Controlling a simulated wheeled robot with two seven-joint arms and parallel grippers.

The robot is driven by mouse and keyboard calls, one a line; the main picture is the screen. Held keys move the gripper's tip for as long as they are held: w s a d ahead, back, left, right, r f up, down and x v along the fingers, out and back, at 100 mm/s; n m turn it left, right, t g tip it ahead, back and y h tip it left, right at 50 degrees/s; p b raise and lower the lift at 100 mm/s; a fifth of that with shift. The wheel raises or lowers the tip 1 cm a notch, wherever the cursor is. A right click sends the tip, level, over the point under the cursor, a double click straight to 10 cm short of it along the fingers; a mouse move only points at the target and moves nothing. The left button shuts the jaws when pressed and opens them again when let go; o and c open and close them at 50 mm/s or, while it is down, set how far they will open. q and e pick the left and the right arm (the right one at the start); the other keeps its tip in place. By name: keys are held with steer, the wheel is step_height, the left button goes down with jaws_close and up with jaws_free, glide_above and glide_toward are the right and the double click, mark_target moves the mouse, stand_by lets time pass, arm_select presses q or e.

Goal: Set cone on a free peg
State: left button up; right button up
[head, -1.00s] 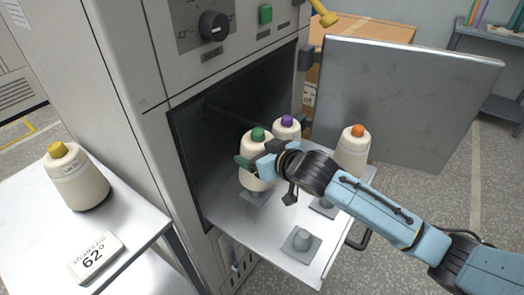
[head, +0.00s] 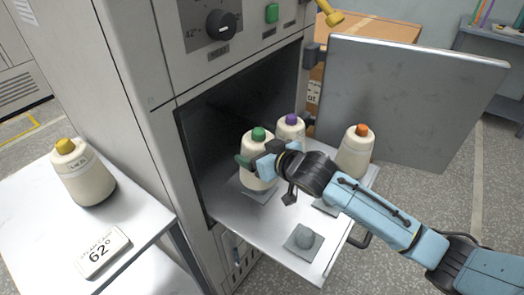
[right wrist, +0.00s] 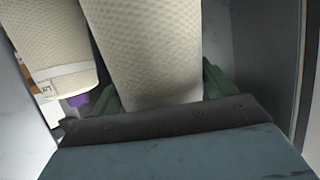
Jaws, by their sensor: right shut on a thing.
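A cream cone with a green tip (head: 259,170) is upright at the left of the pulled-out tray (head: 285,255), right over a grey peg base. I cannot tell whether it is seated or just above. My right gripper (head: 252,160) is shut around its upper part. In the right wrist view the held cone (right wrist: 150,50) fills the middle between the green fingers. A purple-tipped cone (head: 290,130) and an orange-tipped cone (head: 355,155) stand further back on the tray. A front peg (head: 305,238) is bare. Another peg base (head: 326,207) is partly hidden by my arm.
A yellow-tipped cone (head: 85,175) and a sign reading 62° (head: 103,252) are on the white table (head: 40,225) at left. The cabinet's open door (head: 410,100) stands behind the tray. The cabinet wall (head: 165,150) rises close to the tray's left.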

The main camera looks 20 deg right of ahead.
arm_select(q)
steer(key=shift+a+g+p, duration=0.3)
steer(key=shift+p, duration=0.3)
arm_select(e)
steer(key=shift+a, duration=0.1)
steer(key=shift+f, duration=0.15)
arm_select(q)
steer(key=shift+d+f+b, duration=0.1)
steer(key=shift+f+b, duration=0.1)
steer(key=shift+b, duration=0.2)
arm_select(e)
steer(key=shift+f, duration=1.4)
arm_select(q)
steer(key=shift+r+p, duration=0.25)
steer(key=shift+p, duration=0.2)
arm_select(e)
steer(key=shift+r, duration=0.1)
arm_select(q)
steer(key=a, duration=0.3)
steer(key=shift+s+a+r+y, duration=0.1)
steer(key=shift+a+r+y, duration=0.05)
steer(key=shift+a+y, duration=0.2)
